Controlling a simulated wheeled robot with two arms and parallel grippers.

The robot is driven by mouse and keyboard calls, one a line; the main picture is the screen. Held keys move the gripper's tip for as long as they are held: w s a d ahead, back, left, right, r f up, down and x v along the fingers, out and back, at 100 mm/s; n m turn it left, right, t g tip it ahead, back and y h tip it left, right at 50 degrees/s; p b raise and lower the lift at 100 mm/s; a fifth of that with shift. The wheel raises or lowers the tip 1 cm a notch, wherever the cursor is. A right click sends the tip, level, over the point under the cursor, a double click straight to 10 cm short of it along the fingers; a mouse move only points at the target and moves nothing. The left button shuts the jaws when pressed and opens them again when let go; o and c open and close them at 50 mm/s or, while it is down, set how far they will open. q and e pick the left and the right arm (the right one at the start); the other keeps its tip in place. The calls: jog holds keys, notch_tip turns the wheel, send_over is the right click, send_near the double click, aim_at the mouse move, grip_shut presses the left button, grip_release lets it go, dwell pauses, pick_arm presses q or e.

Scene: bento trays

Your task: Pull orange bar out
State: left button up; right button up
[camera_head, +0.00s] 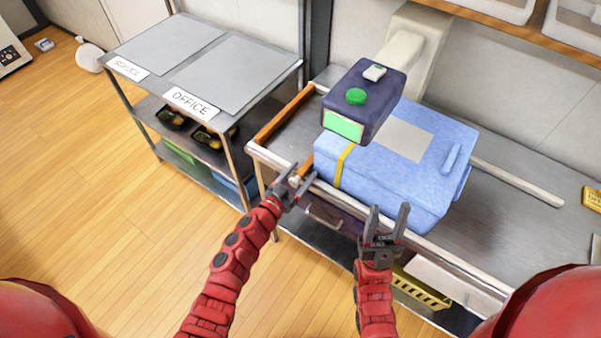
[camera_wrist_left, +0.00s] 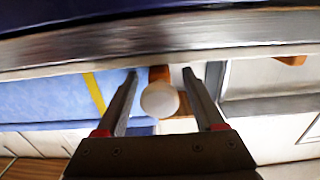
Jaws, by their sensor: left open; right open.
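An orange bar (camera_head: 306,168) shows a short stretch at the front edge of the metal table, beside the blue box. Its rest is hidden in the head view. In the left wrist view the orange bar (camera_wrist_left: 178,125) sits behind a round white knob (camera_wrist_left: 159,100), which lies between my left fingers. My left gripper (camera_head: 298,177) is open around this knob at the table edge; I cannot tell whether the fingers touch it. My right gripper (camera_head: 389,208) is open and empty in front of the blue box.
Another orange bar (camera_head: 283,117) runs along the table's left end. The blue box (camera_head: 425,185) with a yellow strap (camera_head: 342,167) stands on the table (camera_head: 520,228), under a dark scanner head (camera_head: 378,85) with a green screen. A grey shelf (camera_head: 240,105) stands left. Open floor lies front left.

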pick_arm(q)
grip_shut()
dwell(1.4)
